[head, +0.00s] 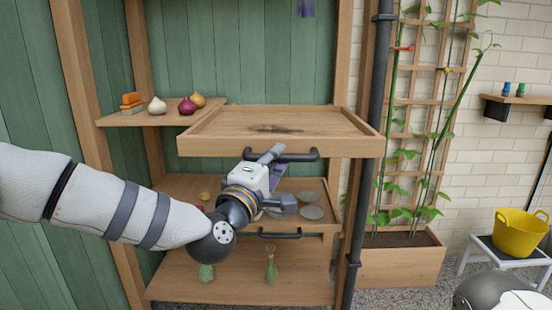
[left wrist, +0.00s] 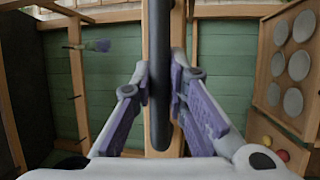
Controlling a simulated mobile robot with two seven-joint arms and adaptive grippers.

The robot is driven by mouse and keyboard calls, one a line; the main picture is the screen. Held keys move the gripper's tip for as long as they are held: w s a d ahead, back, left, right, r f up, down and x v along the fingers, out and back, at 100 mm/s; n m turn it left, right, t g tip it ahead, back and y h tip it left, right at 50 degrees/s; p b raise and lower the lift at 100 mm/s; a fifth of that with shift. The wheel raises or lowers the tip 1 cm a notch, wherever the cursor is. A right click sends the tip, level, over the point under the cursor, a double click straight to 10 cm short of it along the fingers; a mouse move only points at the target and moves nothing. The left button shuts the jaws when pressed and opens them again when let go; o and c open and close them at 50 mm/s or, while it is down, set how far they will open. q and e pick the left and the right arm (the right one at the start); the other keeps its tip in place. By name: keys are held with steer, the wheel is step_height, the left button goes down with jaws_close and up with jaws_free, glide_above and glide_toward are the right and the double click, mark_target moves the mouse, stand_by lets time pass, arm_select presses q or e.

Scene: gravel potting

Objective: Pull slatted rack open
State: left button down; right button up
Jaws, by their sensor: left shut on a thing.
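The upper wooden rack (head: 225,122) is a shallow pull-out with a raised rim and a dark patch on its floor; I cannot make out slats. It juts forward past the shelf posts. Its black bar handle (head: 300,156) is on the front face. My left gripper (head: 270,154) is shut on this handle from below and in front. In the left wrist view the black handle (left wrist: 159,90) runs upright between the two purple-padded fingers (left wrist: 160,76). The rack's back end is not clear to see. My right gripper is not in view.
A lower pull-out with grey saucers (head: 311,213) and its own black handle (head: 280,234) sits below. Green bottles (head: 271,268) stand on the bottom shelf. Onions (head: 187,106) sit on the left shelf. A dark pipe (head: 368,120) and a planter (head: 400,264) are at right.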

arm_select(q)
steer(key=shift+w, duration=0.15)
steer(key=c, duration=1.6)
jaws_free()
steer(key=shift+o, duration=0.2)
steer(key=v, duration=1.2)
